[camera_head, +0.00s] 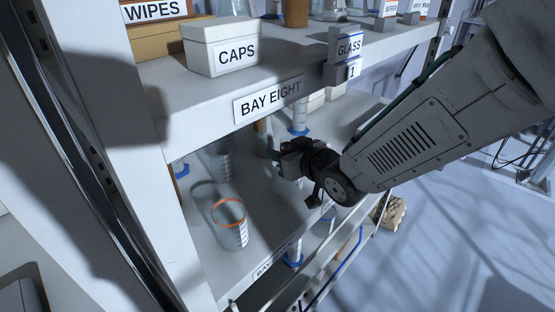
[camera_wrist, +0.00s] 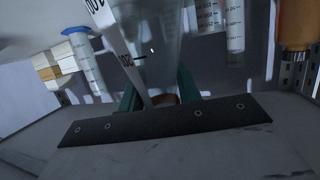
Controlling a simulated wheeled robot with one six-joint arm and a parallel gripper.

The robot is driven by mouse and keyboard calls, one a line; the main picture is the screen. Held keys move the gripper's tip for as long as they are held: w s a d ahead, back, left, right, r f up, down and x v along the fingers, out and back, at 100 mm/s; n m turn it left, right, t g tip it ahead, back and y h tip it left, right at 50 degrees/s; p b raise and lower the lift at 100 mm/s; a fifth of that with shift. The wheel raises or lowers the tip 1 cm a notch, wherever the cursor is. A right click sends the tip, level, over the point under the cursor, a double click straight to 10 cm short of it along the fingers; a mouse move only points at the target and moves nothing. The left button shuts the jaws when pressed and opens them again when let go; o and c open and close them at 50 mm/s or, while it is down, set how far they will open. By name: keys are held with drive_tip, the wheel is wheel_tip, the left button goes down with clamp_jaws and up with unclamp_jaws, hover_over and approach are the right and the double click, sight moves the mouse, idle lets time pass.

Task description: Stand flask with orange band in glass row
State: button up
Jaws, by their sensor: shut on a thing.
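My gripper (camera_head: 281,158) is over the lower shelf, under the upper shelf's front edge. In the wrist view my gripper (camera_wrist: 160,92) has its teal fingers shut on a clear, tapering flask (camera_wrist: 155,35). A small orange-brown patch shows low between the fingers; I take it as the band. A white strip with numbers runs along the glass. The flask is not clearly visible in the head view.
An orange-rimmed beaker (camera_head: 230,226) stands on the lower shelf, left of my gripper. A blue-footed cylinder (camera_head: 299,119) stands behind my gripper. A "CAPS" box (camera_head: 237,53) and a brown bottle (camera_head: 296,13) are above. The wrist view shows an orange bottle (camera_wrist: 297,25).

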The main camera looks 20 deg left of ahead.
drive_tip(key=shift+w+a+f, duration=0.15)
drive_tip(key=shift+a+f, duration=0.05)
drive_tip(key=shift+f, duration=0.7)
drive_tip(key=shift+w+a+f, duration=0.15)
drive_tip(key=shift+a+f, duration=0.05)
drive_tip(key=shift+f, duration=0.7)
drive_tip(key=shift+f, duration=0.2)
drive_tip(key=o, duration=1)
drive_tip(key=shift+r, duration=0.2)
drive_tip(key=shift+s+d+r, duration=0.15)
drive_tip(key=shift+s+d, duration=0.05)
drive_tip(key=shift+d, duration=0.1)
drive_tip(key=v, duration=1.1)
drive_tip(key=shift+s+d, duration=0.1)
